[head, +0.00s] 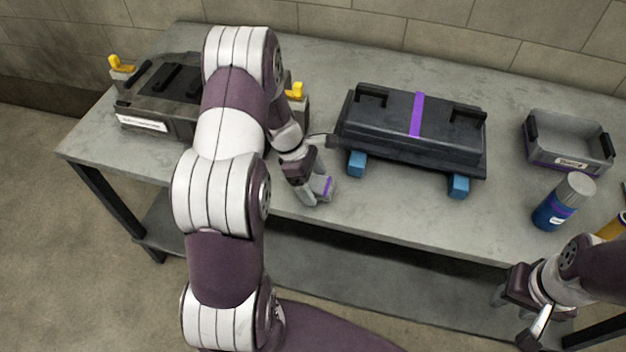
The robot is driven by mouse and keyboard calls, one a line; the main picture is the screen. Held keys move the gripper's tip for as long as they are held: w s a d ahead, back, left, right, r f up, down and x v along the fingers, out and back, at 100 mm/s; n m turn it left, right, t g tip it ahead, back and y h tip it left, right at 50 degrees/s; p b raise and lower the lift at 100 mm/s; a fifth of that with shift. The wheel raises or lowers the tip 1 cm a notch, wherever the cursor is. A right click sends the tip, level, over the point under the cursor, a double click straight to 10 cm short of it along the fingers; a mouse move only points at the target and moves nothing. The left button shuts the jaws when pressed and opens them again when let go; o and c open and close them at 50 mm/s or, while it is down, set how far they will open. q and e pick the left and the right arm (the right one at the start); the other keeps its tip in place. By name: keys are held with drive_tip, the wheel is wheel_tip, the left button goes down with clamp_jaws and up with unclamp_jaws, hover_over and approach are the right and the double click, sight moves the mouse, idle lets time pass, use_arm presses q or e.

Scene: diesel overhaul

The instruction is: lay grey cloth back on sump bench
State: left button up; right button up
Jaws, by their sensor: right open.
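A small grey piece with a purple stripe, which looks like the folded grey cloth (323,186), is at the fingertips of my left gripper (316,194). It is at the front part of the grey bench (400,213), left of the dark sump-like part. The fingers partly hide it, and I cannot tell whether they grip it or whether it touches the bench top. My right gripper (517,321) is open and empty, low at the right, in front of the bench edge.
A dark ribbed part (450,140) with a purple band rests on blue blocks (458,186). A grey tray (566,158) and a blue bottle (556,210) stand to the right. A dark box (150,105) with yellow clips stands at the left, partly behind my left arm.

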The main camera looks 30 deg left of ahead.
use_arm(q)
drive_tip(key=shift+r, duration=0.4)
drive_tip(key=v, duration=1.1)
drive_tip(key=s+d+r+m+y, duration=0.2)
drive_tip(key=s+d+m+y, duration=0.2)
drive_tip(key=s+d+m, duration=0.8)
drive_tip(key=m, duration=0.9)
drive_tip(key=shift+s+d, duration=0.35)
drive_tip(key=shift+d, duration=0.05)
drive_tip(key=shift+r, duration=0.1)
